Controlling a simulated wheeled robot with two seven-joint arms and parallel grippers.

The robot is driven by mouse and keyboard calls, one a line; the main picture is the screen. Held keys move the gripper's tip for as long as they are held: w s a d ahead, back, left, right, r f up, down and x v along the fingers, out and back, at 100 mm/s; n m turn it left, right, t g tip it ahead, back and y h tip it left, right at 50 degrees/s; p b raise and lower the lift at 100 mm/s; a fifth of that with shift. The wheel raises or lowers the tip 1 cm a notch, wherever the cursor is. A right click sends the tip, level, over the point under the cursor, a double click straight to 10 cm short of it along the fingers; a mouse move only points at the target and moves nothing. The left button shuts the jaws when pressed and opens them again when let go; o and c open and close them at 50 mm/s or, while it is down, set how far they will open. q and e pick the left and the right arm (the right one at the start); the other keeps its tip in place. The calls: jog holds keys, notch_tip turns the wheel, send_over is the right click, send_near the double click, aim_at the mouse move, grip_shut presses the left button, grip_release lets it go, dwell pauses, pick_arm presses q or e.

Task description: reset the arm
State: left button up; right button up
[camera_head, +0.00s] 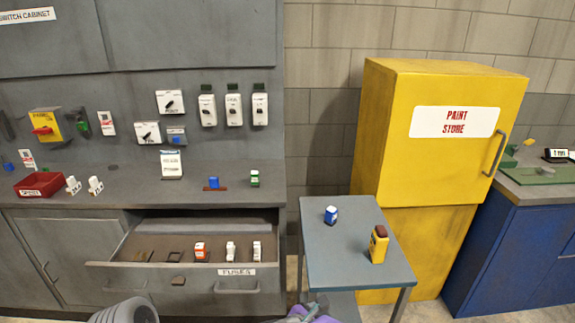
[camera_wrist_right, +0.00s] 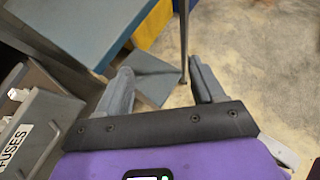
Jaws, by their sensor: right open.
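My right gripper (camera_wrist_right: 163,84) is open, with nothing between its two grey fingers. It points down toward the floor beside the small table (camera_wrist_right: 75,25), in front of the open fuse drawer (camera_wrist_right: 38,125). In the head view only a bit of my right gripper (camera_head: 300,311) shows at the bottom edge, in front of the small table (camera_head: 343,245). My left gripper is not in view; a grey ribbed part of mine shows at the bottom left.
The open drawer (camera_head: 237,285) holds several fuses. A blue-and-white item (camera_head: 331,215) and a yellow item (camera_head: 379,245) stand on the small table. The yellow paint store (camera_head: 440,200) is behind it. A red bin (camera_head: 41,185) sits on the grey counter. Floor shows below the right gripper.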

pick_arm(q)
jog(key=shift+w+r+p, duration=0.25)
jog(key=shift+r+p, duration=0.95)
pick_arm(e)
jog(key=s+f+m+g+y, duration=0.3)
jog(key=s+f+m+y, duration=0.3)
jog(key=s+f+m, duration=0.3)
jog(key=s+f+m+g+y, duration=0.4)
jog(key=s+f+m, duration=0.5)
jog(key=f+m, duration=0.8)
jog(key=m+y, duration=0.2)
jog(key=m, duration=0.1)
jog(key=shift+s+y, duration=0.25)
jog(key=shift+y, duration=0.05)
